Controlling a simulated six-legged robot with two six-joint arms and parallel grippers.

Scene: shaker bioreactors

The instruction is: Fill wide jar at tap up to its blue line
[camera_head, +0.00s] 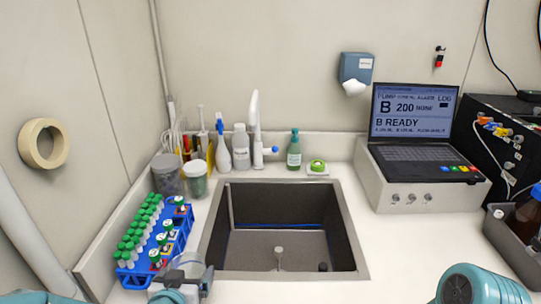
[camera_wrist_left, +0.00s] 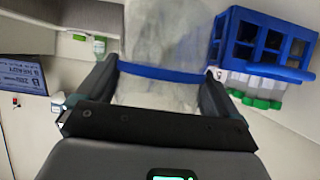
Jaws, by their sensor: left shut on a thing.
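The wide jar (camera_wrist_left: 160,92) is clear, with a blue line around it. In the left wrist view it stands between the two dark fingers of my left gripper (camera_wrist_left: 157,88), which is shut on it. In the head view the jar (camera_head: 186,266) and my left gripper (camera_head: 180,284) are at the bottom edge, left of the sink and in front of the tube rack. I cannot tell whether any water is in the jar. The white tap (camera_head: 256,128) with a blue-ended lever stands behind the sink (camera_head: 213,250), well away from the jar. My right gripper is not in view.
A blue rack (camera_head: 135,277) of green-capped tubes stands close beyond the jar. Grey and green-filled containers, squirt bottles and a green soap bottle (camera_head: 294,150) line the back. A laptop (camera_head: 412,130) sits at right.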

